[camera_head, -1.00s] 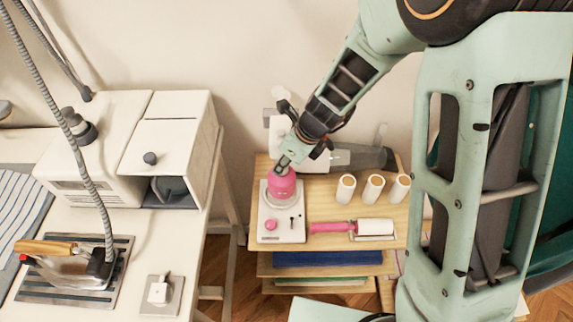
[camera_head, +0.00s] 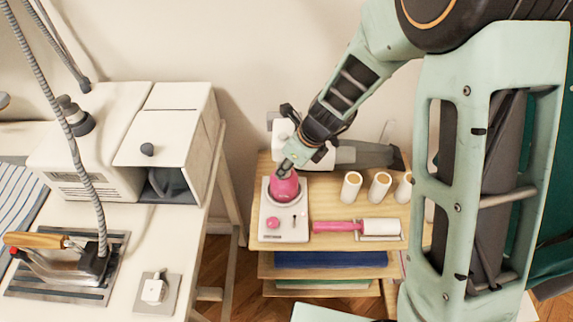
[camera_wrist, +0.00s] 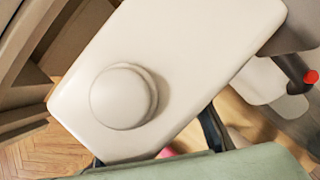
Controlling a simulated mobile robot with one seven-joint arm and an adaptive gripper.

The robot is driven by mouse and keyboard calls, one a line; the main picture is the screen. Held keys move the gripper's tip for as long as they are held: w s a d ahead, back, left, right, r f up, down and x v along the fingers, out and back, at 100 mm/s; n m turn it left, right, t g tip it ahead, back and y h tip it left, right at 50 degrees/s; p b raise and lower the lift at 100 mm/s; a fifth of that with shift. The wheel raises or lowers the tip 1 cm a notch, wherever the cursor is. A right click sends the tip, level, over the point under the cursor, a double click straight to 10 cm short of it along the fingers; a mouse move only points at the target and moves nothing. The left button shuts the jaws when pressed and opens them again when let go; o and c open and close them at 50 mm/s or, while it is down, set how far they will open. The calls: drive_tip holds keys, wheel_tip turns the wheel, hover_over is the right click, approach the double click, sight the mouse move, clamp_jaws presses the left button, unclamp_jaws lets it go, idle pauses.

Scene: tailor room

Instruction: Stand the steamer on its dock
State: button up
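The steamer has a pink rounded body (camera_head: 284,187) and what looks like a white head (camera_head: 283,131). Its body appears upright in the dark ring of the white dock (camera_head: 285,226), which also bears a small pink knob. I cannot tell whether it is fully seated. My gripper (camera_head: 286,169) is at the top of the pink body. In the wrist view, a white plate with a round knob (camera_wrist: 122,97), apparently the steamer's head, covers most of the picture. Dark finger parts show beside it, with a sliver of pink between them. The fingers' grasp is hidden.
A pink-handled lint roller (camera_head: 360,228) lies right of the dock on the wooden shelf unit (camera_head: 325,205). Several pale rolls (camera_head: 380,186) stand behind it. A white table with an iron (camera_head: 65,265) stands at the left, apart from the shelf.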

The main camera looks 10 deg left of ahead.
drive_tip(key=o, duration=0.3)
drive_tip(key=shift+r, duration=0.15)
drive_tip(key=shift+r, duration=0.3)
drive_tip(key=p+v, duration=0.3)
drive_tip(key=v, duration=0.8)
drive_tip(key=shift+r, duration=0.25)
drive_tip(key=shift+d, duration=0.15)
